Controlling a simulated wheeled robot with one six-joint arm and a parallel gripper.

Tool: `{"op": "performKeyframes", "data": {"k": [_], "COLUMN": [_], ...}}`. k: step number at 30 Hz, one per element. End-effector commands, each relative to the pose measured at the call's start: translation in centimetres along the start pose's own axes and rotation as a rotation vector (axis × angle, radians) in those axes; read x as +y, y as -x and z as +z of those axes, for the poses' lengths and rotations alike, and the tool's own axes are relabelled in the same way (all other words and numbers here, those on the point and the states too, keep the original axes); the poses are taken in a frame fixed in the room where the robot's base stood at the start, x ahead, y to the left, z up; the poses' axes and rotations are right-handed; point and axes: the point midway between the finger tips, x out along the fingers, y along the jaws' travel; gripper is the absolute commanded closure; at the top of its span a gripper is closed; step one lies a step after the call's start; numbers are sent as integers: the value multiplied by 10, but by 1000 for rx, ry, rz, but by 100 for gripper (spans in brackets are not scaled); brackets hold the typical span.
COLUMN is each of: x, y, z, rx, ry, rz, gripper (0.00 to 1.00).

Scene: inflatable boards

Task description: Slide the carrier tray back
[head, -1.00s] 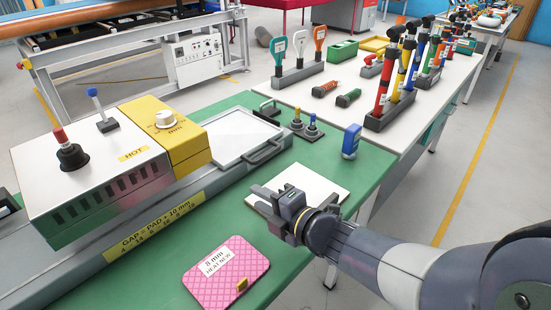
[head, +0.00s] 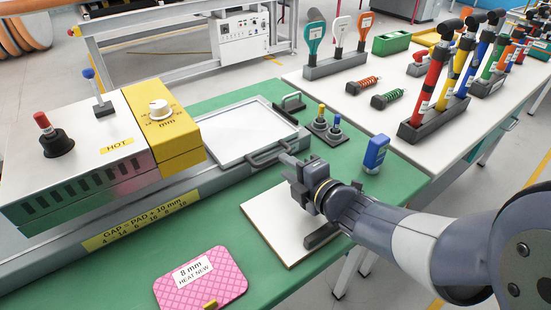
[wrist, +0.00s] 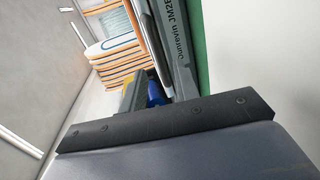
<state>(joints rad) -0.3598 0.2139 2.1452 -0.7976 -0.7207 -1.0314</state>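The carrier tray (head: 212,143) is a flat pale plate in a grey frame. It lies on the rail to the right of the yellow gap block (head: 163,130), clear of the hot press housing (head: 90,160). A grey bar handle (head: 268,156) is on its near right side. My gripper (head: 290,166) is just right of this handle, fingers pointing towards it. The fingers look apart with nothing between them; whether they touch the handle I cannot tell. The wrist view shows a dark bar and finger parts, with no clear sight of the tray.
A white board (head: 275,232) with a dark handle lies under my wrist. A pink pad (head: 200,280) marked 8 mm lies at the front. A blue device (head: 375,153) stands to the right, and two small knobs (head: 328,128) stand behind my gripper.

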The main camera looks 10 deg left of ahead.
Motion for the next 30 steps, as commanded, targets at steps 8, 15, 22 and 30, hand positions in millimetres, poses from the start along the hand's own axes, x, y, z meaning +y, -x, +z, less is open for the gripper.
{"op": "performKeyframes", "data": {"k": [8, 15, 22, 30], "x": [-1, 0, 0, 0], "y": [-46, -62, -62, -62], "z": [0, 0, 0, 0], "rx": [1, 1, 0, 0], "ry": [1, 0, 0, 0], "rz": [-2, -1, 0, 0], "gripper": [70, 70, 70, 89]}}
